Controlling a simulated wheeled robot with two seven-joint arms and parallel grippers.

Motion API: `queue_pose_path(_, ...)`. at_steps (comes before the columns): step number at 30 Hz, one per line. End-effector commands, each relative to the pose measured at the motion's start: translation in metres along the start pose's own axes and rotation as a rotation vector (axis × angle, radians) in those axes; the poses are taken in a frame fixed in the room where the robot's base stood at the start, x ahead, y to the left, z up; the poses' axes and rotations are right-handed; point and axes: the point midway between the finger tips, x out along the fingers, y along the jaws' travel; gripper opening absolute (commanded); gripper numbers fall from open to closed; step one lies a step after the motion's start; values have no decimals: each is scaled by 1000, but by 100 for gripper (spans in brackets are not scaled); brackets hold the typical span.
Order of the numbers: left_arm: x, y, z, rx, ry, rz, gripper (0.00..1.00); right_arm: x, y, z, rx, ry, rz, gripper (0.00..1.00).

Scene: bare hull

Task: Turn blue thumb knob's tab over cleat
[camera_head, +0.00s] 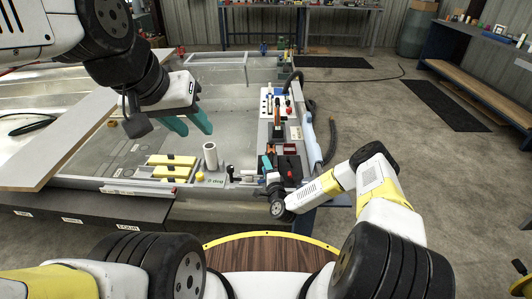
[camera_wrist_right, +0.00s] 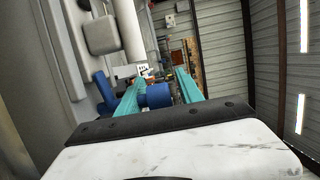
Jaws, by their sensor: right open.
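The blue thumb knob (camera_wrist_right: 155,95) shows in the right wrist view as a blue cylinder. It lies between the teal fingers of my open right gripper (camera_wrist_right: 157,98); I cannot tell whether they touch it. Another blue piece (camera_wrist_right: 104,88) shows left of the fingers; I cannot tell whether it is part of the knob. I cannot make out the tab or the cleat. In the head view my right gripper (camera_head: 280,163) is over the dark fittings at the hull's near right edge, and the knob is not distinct. My left gripper (camera_head: 189,122) is open and empty above the hull floor.
Yellow blocks (camera_head: 172,162) and a white upright cylinder (camera_head: 210,156) stand left of my right gripper. A white panel (camera_head: 277,105) with small fittings and a dark hose (camera_head: 330,135) lie beyond it. A grey board (camera_head: 70,135) lies at left. The hull floor's middle is mostly clear.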

Motion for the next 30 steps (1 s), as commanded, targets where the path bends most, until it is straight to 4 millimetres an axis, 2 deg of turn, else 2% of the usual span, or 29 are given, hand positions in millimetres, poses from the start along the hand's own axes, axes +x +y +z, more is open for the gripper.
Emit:
queue_pose_path(8, 0, 0, 0, 0, 0, 0, 36, 2, 0, 0, 0, 0, 1, 44)
queue_pose_path(12, 0, 0, 0, 0, 0, 0, 36, 2, 0, 0, 0, 0, 1, 16)
queue_pose_path(15, 0, 0, 0, 0, 0, 0, 36, 2, 0, 0, 0, 0, 1, 0)
queue_pose_path(20, 0, 0, 0, 0, 0, 0, 36, 2, 0, 0, 1, 10, 0, 0)
queue_pose_path(30, 0, 0, 0, 0, 0, 0, 36, 1, 0, -7, 1, 257, 0, 0)
